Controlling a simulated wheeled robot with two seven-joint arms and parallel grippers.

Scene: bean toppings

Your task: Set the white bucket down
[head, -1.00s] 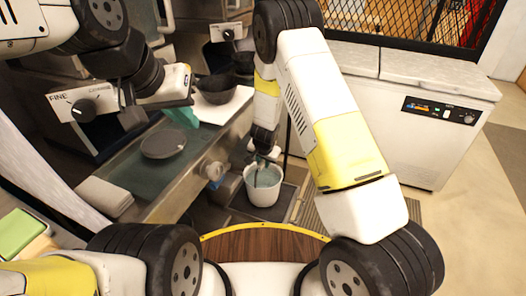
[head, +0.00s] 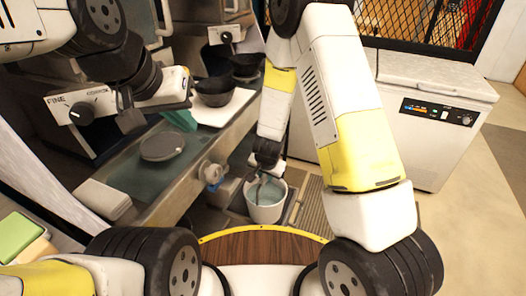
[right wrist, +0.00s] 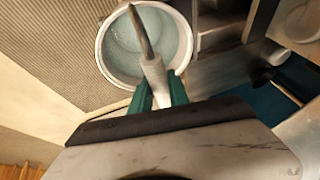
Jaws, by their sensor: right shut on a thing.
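The white bucket (head: 265,212) is upright below the steel counter's front, close to my base, with a pale blue-green inside. It also shows in the right wrist view (right wrist: 187,55). My right gripper (head: 262,172) is above it; in the right wrist view its green fingers (right wrist: 157,92) are closed around a white grip that appears to be part of the bucket's handle. I cannot tell whether the bucket's base touches the floor. My left gripper (head: 182,119) is over the counter at the left, mostly hidden by its wrist; its opening is unclear.
The steel counter (head: 215,150) holds a round grey lid (head: 162,146) and dark bowls (head: 214,92). A ribbed floor mat (head: 318,205) lies right of the bucket. A white chest freezer (head: 425,120) stands at the right. A wooden round top (head: 262,248) is directly in front of me.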

